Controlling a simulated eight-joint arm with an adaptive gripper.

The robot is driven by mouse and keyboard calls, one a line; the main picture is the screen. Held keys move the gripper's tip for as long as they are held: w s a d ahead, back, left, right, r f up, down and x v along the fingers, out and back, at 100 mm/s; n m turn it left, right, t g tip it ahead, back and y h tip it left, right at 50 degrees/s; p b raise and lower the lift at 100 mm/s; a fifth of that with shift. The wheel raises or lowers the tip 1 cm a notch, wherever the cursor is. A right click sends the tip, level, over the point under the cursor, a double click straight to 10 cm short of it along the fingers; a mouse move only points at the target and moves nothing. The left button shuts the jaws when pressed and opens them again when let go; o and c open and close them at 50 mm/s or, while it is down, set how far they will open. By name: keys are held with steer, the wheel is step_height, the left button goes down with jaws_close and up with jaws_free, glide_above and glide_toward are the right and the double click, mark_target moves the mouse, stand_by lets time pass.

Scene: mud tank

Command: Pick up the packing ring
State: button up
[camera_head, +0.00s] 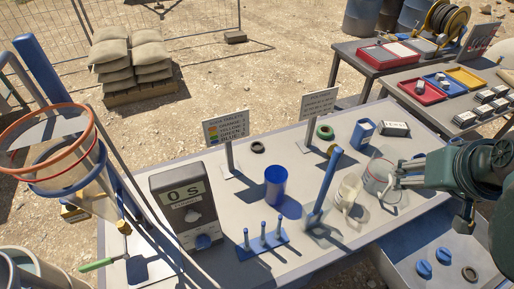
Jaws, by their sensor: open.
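Several rings could be the packing ring, and I cannot tell which one it is. A small black ring (257,147) lies flat on the bench behind the blue cup. A green ring (325,132) is by the foot of the right-hand sign. A dark ring (470,272) lies on the grey surface at the lower right, beside blue knobs.
On the bench (232,203) stand a blue cup (276,184), a blue peg rack (262,248), a tall blue post (324,187), a clear jug (348,189), a grey meter box (186,214) and two signs. The bench's middle back is fairly clear. Another table (372,54) stands behind right.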

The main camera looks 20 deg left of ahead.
steer(key=w+a+r+n+g, duration=0.1)
steer(key=w+a+r+n, duration=0.15)
steer(key=w+a, duration=0.35)
steer(key=w+a+r+n+g+p, duration=0.1)
steer(key=w+a+r+n, duration=0.15)
steer(key=w+a, duration=0.35)
steer(key=w+a+r+n+g, duration=0.1)
steer(key=w+a+r+n, duration=0.15)
steer(key=w+a, duration=0.25)
steer(key=w+a+f+n+g+p, duration=0.15)
steer(key=w+a+n, duration=0.5)
steer(key=a, duration=0.75)
steer(key=w+a+f+n+g, duration=0.1)
steer(key=w+a+f+n, duration=0.15)
steer(key=a, duration=0.45)
steer(key=w+a+f+n, duration=0.1)
steer(key=a+f, duration=0.3)
steer(key=a, duration=0.3)
steer(key=w+a+f+n+g, duration=0.1)
steer(key=w+a+f, duration=0.15)
steer(key=a, duration=0.45)
step_height(320, 180, down, 25)
steer(key=shift+s+d+r+p, duration=0.2)
steer(key=shift+s+d+p, duration=0.1)
steer(key=shift+d, duration=0.05)
steer(key=shift+f, duration=1.25)
